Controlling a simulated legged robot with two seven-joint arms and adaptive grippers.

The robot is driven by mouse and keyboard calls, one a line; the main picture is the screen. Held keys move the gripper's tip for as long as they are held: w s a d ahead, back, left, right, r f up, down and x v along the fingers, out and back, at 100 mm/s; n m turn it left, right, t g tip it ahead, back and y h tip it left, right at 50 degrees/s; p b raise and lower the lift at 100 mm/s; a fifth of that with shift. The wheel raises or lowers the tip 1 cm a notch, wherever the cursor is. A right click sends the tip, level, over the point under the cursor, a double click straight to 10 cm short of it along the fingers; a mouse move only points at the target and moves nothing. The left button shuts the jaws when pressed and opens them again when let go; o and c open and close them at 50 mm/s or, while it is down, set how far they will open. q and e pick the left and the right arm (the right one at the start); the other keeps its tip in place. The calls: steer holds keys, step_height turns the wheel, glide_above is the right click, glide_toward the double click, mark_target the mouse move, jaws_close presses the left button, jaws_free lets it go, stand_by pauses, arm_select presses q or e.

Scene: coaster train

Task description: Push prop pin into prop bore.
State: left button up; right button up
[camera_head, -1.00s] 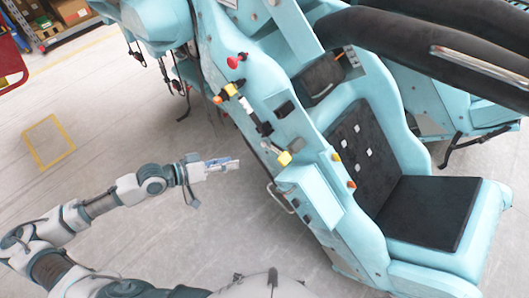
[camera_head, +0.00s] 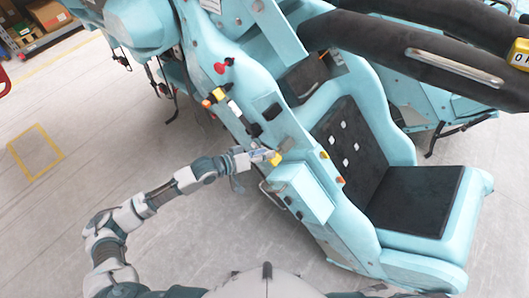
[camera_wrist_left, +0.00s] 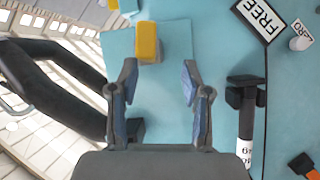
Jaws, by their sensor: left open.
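My left gripper (camera_head: 262,155) is at the side panel of the teal coaster car (camera_head: 330,212), beside a yellow block-like part (camera_head: 276,159). In the left wrist view my gripper (camera_wrist_left: 160,72) is open, with its two fingers apart and nothing between them. The yellow part (camera_wrist_left: 148,42) stands on a teal surface (camera_wrist_left: 172,42) just beyond the fingertips, nearer the left finger; it looks apart from both. I cannot tell for sure which part is the prop pin, and I cannot make out the prop bore. My right gripper is not in view.
A black-and-white lettered cylinder (camera_wrist_left: 246,122) stands right of the right finger. A "FREE" label (camera_wrist_left: 263,15) and a white knob (camera_wrist_left: 301,39) lie at the upper right. A red knob (camera_head: 220,68) and the black seat (camera_head: 418,202) are on the car.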

arm_select(q)
steer(key=shift+d, duration=0.45)
steer(key=d, duration=0.2)
steer(key=shift+s+d+r, duration=0.1)
steer(key=shift+d, duration=0.2)
jaws_close()
steer(key=c, duration=0.8)
jaws_free()
steer(key=shift+a, duration=0.45)
jaws_close()
steer(key=shift+s+a+p, duration=0.3)
steer(key=shift+a+p, duration=0.05)
steer(key=shift+a, duration=0.1)
steer(key=shift+s+a, duration=0.2)
steer(key=shift+s, duration=0.1)
steer(key=shift+s+a+p, duration=0.7)
steer(key=shift+s+a, duration=0.1)
steer(key=shift+s, duration=0.25)
steer(key=shift+s+a+p, duration=0.7)
steer(key=shift+s+a, duration=0.1)
steer(key=shift+s, duration=0.2)
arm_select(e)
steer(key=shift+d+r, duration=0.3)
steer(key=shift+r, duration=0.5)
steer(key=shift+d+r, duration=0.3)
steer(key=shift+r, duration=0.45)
